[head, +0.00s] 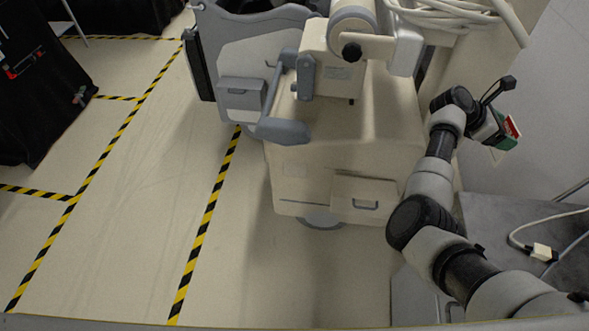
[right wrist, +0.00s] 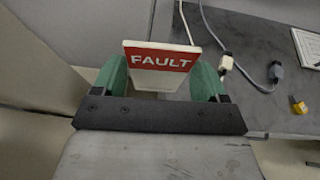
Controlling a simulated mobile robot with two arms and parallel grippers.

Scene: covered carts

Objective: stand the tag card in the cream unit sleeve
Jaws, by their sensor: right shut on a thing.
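The tag card (right wrist: 160,58) is a white plate with a red band reading FAULT. My right gripper (right wrist: 160,78) is shut on it, with green fingers at its left and right edges. In the head view the right gripper (head: 503,132) is raised at the right, beside the cream unit, and the card's red face (head: 511,126) shows small there. The cream unit (head: 345,125) stands in the middle, apart from the card. My left gripper is out of view.
A grey unit (head: 240,50) stands against the cream one at the left. Coiled cables (head: 445,14) hang at the top. A grey surface (head: 500,215) with a cable plug (head: 543,252) lies below my right arm. Black-covered carts (head: 40,90) stand left; taped floor between is clear.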

